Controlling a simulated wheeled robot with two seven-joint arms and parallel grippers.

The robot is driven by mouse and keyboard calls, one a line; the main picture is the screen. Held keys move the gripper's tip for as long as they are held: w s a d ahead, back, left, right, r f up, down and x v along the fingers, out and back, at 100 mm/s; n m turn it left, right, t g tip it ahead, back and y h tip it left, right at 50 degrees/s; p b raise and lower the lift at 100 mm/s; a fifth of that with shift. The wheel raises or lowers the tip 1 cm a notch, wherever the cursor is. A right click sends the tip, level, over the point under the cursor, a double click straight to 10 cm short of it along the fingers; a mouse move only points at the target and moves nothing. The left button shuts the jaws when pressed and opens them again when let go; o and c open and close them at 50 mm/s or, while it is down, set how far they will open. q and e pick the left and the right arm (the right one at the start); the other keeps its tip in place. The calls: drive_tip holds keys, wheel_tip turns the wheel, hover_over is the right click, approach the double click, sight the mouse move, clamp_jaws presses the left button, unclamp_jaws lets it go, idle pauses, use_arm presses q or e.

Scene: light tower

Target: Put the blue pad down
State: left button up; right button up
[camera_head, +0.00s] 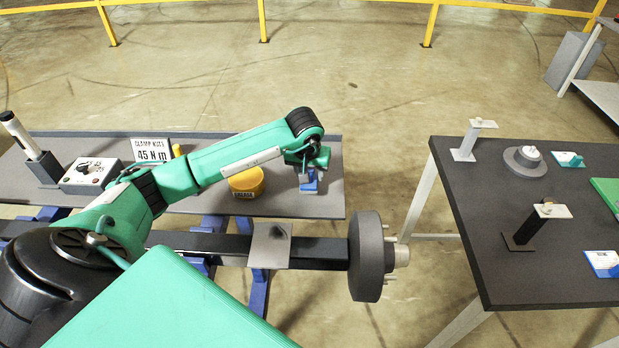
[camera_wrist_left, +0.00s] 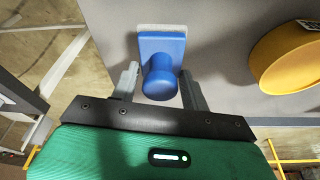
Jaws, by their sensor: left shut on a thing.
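The blue pad (camera_head: 309,187) is at the right end of the grey bench (camera_head: 215,204), under my left gripper (camera_head: 308,172). In the left wrist view the blue pad (camera_wrist_left: 162,48) shows a flat blue block with a pale edge and a round knob. The fingers of my left gripper (camera_wrist_left: 160,84) are shut on it, one on each side of the knob. I cannot tell whether the pad's pale face touches the bench top. My right gripper is not in view.
A yellow tin (camera_head: 246,183) stands left of the pad, and also shows in the wrist view (camera_wrist_left: 290,62). A hub on an axle (camera_head: 368,256) lies in front of the bench. A dark table (camera_head: 500,235) with several parts, including a blue-and-white piece (camera_head: 603,263), stands right across a gap.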

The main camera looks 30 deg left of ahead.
use_arm(q)
wheel_tip(320, 180, down, 2)
drive_tip(key=shift+f+p, duration=0.2)
drive_tip(key=shift+p, duration=0.1)
drive_tip(key=shift+d+f, duration=0.1)
drive_tip(key=shift+f, duration=0.25)
drive_tip(key=shift+c, duration=0.2)
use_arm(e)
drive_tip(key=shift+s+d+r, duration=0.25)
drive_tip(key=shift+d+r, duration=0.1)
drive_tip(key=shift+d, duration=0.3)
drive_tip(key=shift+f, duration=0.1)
use_arm(q)
drive_tip(key=o, duration=1)
